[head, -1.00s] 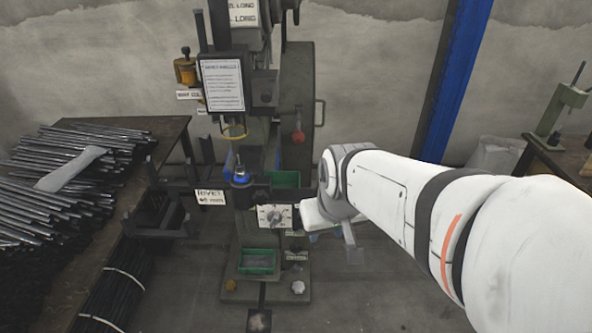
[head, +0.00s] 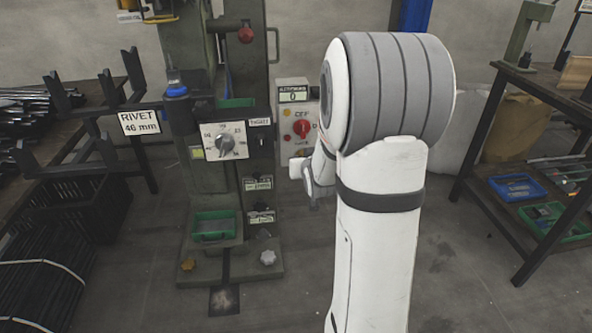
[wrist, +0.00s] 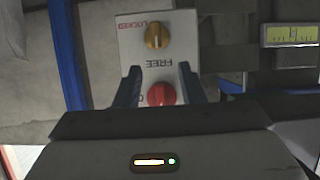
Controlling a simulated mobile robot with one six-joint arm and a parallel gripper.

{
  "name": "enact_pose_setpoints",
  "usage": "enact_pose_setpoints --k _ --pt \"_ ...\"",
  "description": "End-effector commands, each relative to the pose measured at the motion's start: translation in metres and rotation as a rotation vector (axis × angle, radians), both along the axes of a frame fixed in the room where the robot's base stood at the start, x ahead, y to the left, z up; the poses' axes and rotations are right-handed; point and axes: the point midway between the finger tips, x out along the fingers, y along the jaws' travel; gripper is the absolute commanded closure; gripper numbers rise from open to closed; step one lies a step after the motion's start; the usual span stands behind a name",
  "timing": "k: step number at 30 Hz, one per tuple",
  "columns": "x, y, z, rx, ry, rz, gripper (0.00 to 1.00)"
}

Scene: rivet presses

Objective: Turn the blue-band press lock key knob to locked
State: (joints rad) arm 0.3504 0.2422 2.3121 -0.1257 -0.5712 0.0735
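In the wrist view, the yellow lock key knob (wrist: 157,36) sits on a pale panel (wrist: 133,52). A pale line on the knob runs up-down in the picture, in line with the word FREE below it. Red LOCKED lettering is to its left. My gripper (wrist: 159,68) is open and empty, its two dark blue fingers apart on either side of the panel. The knob lies beyond the fingertips, not between them. The blue band (head: 177,91) shows on the press (head: 203,180) in the head view. My arm hides most of my gripper there.
A red knob (wrist: 161,94) is on the same panel; it also shows in the head view (head: 301,129). A counter display (head: 292,95) reads 0 above it. A dial plate (head: 224,141) is to the left. A table with trays (head: 517,187) stands at right.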

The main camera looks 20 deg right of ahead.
Motion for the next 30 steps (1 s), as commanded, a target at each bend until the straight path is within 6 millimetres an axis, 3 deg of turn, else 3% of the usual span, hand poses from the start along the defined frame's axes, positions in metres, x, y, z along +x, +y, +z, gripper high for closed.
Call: enact_pose_setpoints --k 5,18,30 --pt "0.011 -0.007 -0.012 -0.006 -0.024 -0.005 0.64" --pt "0.066 -0.022 -0.035 -0.004 -0.023 -0.003 0.64" --pt "0.073 -0.024 -0.037 -0.004 -0.023 -0.003 0.65"
